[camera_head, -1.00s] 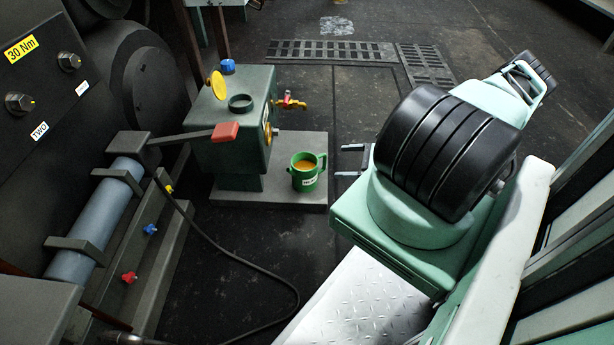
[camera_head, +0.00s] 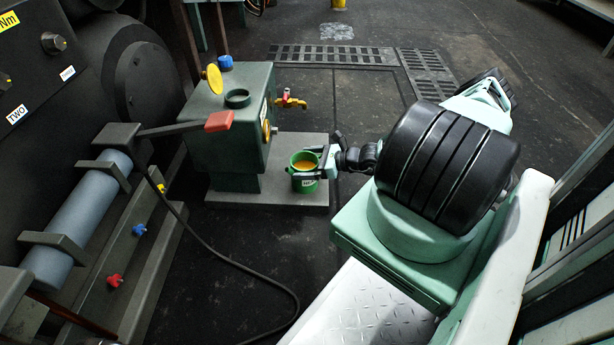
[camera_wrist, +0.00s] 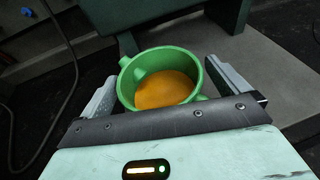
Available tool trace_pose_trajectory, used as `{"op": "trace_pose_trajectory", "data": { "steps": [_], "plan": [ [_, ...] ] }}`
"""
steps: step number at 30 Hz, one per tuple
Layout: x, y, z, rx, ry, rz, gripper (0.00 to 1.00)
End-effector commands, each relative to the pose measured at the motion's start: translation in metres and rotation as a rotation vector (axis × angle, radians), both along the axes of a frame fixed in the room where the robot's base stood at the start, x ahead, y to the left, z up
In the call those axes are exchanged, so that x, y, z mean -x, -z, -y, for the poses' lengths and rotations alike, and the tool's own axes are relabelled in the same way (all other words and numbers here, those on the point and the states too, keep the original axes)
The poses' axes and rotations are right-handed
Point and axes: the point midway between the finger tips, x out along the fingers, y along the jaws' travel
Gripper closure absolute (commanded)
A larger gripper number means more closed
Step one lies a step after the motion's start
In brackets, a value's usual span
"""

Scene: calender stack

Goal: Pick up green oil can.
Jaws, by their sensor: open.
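The green oil can (camera_head: 304,183) is an open green cup with orange liquid inside and a small pale label on its front. It stands upright on the grey base plate below the green tank. My gripper (camera_head: 308,165) is open, with its fingers on either side of the can. In the wrist view, the can (camera_wrist: 125,86) sits between the two grey fingers of my gripper (camera_wrist: 165,92), and narrow gaps seem to show beside it. Whether either finger touches the can is unclear.
The green tank (camera_head: 222,155) stands just behind and left of the can, with a yellow-and-red tap (camera_head: 291,103) above it. A red-ended lever (camera_head: 219,122) sticks out at left. A black hose (camera_head: 235,261) lies across the floor.

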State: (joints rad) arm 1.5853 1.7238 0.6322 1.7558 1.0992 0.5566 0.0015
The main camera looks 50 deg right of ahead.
Motion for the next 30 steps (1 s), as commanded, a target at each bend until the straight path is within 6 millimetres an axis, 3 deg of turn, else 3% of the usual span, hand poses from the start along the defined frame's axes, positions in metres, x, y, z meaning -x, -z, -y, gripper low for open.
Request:
{"op": "trace_pose_trajectory", "data": {
  "steps": [8,17,30],
  "plan": [
    [-0.0026,0.0004,-0.0012,0.0,0.001,0.0,0.0],
    [-0.0021,0.001,-0.0009,0.0,0.001,-0.002,0.83],
    [-0.0019,-0.0012,-0.0007,0.0,0.001,-0.002,0.84]
  ]
}}
